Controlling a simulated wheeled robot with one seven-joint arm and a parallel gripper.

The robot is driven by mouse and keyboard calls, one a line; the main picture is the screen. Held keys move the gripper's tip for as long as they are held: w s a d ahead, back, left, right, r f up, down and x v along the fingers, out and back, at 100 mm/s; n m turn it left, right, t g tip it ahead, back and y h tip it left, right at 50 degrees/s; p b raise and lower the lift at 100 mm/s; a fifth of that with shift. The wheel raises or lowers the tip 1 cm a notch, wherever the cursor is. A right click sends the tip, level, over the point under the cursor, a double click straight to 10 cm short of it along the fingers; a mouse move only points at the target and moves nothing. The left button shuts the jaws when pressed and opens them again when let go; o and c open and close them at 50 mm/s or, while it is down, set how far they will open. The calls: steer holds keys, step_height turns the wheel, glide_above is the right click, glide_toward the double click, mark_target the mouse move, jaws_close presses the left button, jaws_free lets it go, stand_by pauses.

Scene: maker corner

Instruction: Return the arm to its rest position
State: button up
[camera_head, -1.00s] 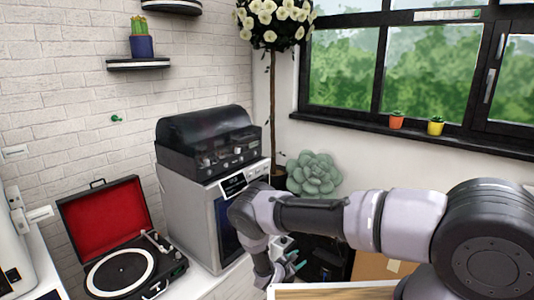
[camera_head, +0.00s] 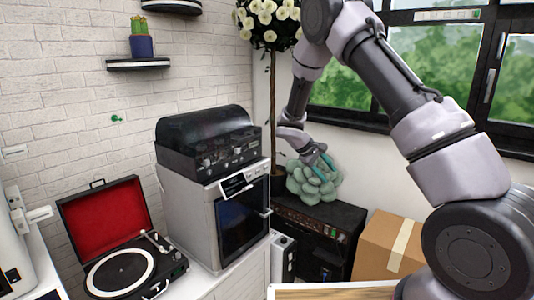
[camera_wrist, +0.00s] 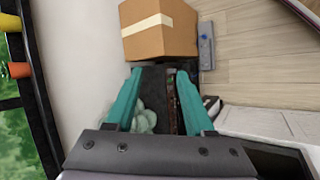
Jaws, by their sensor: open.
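My arm is raised and bent at the right of the head view, with its elbow high in front of the window. My gripper (camera_head: 322,168) hangs in front of the green succulent (camera_head: 312,186), which it partly covers. In the wrist view my gripper (camera_wrist: 160,90) shows two teal fingers spread apart with nothing between them. Below and beyond the fingers is a dark box-like amplifier (camera_wrist: 157,80).
A cardboard box (camera_head: 388,246) stands beside the black amplifier (camera_head: 318,228). An open record player (camera_head: 122,262) sits at the left. A tall potted flower tree (camera_head: 272,100) stands behind the gripper.

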steer(key=s+d+r+m+y, duration=0.2)
steer(key=s+r+m+y, duration=0.1)
steer(key=s+r, duration=0.65)
steer(key=s+d+r+m+y, duration=0.35)
steer(key=s+r, duration=0.25)
steer(key=r, duration=0.7)
steer(key=s+a+r+m+t+y, duration=0.1)
steer(key=s+r, duration=0.3)
steer(key=s, duration=0.4)
steer(key=s+a+r+m+t+y, duration=0.1)
steer(key=s+r+m+t+y, duration=0.1)
steer(key=s, duration=0.7)
step_height(320, 180, up, 2)
steer(key=shift+a+r+m+t, duration=0.2)
steer(key=shift+m+t, duration=0.45)
steer(key=shift+t, duration=0.45)
steer(key=shift+w+d, duration=0.1)
steer(key=shift+w, duration=0.05)
